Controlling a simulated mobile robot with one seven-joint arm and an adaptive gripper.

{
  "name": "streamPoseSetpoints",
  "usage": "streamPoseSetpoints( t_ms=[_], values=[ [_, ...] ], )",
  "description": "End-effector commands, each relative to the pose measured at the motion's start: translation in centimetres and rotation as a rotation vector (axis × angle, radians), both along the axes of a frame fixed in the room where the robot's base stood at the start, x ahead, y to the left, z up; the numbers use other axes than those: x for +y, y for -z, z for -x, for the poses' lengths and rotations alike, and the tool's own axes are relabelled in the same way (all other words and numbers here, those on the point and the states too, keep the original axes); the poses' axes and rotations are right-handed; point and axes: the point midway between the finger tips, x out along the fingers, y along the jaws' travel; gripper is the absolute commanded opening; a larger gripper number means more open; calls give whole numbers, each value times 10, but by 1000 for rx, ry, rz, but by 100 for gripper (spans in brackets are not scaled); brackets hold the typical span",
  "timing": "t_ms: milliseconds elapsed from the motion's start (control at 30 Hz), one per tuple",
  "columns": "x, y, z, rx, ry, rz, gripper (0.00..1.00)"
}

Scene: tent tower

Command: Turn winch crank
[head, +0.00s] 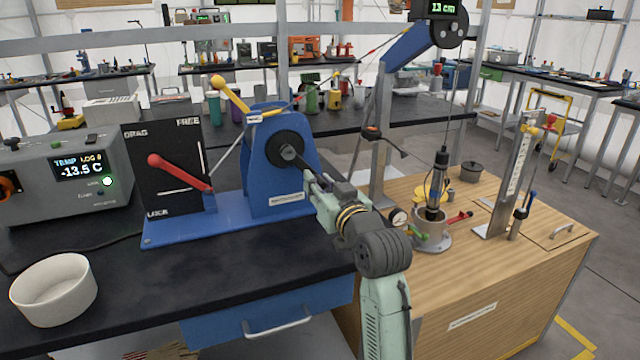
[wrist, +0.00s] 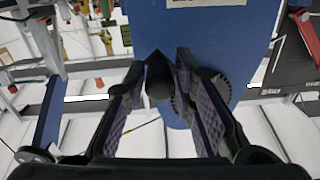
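The blue winch (head: 262,192) stands on a blue base plate on the black bench. A dark round crank hub (head: 284,140) with a grey stub sits on its face. My gripper (head: 308,180) is just in front of and below the hub. In the wrist view, its two fingers (wrist: 160,92) are apart, one on each side of a dark cylindrical crank part (wrist: 158,78). Gaps show beside the part, so the gripper looks open; contact cannot be made out. A yellow-handled lever (head: 230,93) rises at the winch's upper left.
A red lever (head: 178,172) is on the black panel marked DRAG, FREE and LOCK. A grey temperature box (head: 65,185) and a white bowl (head: 53,290) are at left. A wooden bench (head: 480,290) with a hanging probe (head: 435,185) is at right.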

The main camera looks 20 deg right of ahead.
Motion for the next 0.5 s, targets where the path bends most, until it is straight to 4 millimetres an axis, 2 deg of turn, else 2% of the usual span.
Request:
streamPoseSetpoints(
  t_ms=[33,300,500],
  values=[
    [0,0,0,0,0,0,19],
    [0,0,0,0,0,0,1],
    [0,0,0,0,-1,0,0]
  ],
)
